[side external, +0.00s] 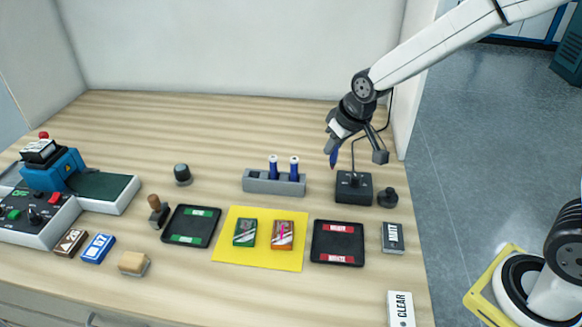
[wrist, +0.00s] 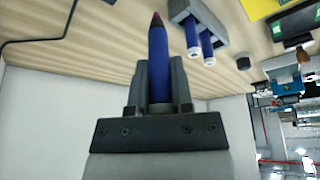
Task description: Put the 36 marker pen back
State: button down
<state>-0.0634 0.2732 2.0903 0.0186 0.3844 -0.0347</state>
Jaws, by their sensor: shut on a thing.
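My gripper (side external: 337,138) is shut on a blue marker pen (side external: 334,158), held in the air to the right of the grey pen holder (side external: 262,186). In the wrist view the gripper (wrist: 158,85) has a finger on each side of this pen (wrist: 158,55), whose tapered tip is dark with a reddish point. The holder (wrist: 184,8) has two blue pens standing in it, at its middle (side external: 273,167) and right (side external: 294,169). The left end of the holder has no pen. No number on any pen is readable.
A black box with a stick (side external: 353,188) stands below my gripper, with a dark knob (side external: 387,197) beside it. A yellow mat (side external: 230,256) with two packs lies in front of the holder, between two black trays (side external: 190,226) (side external: 338,243). The table behind the holder is clear.

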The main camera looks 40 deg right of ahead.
jog(key=a+r+n+y, duration=0.1)
jog(key=a+r+n, duration=0.25)
jog(key=a, duration=0.55)
send_near(250, 172)
jog(key=w+f, duration=0.2)
jog(key=shift+s+a+r+m, duration=0.1)
jog(key=shift+a+m, duration=0.25)
jog(key=shift+a, duration=0.05)
jog(key=shift+w+f, duration=0.25)
jog(key=shift+f, duration=1.6)
jog(key=shift+f, duration=0.1)
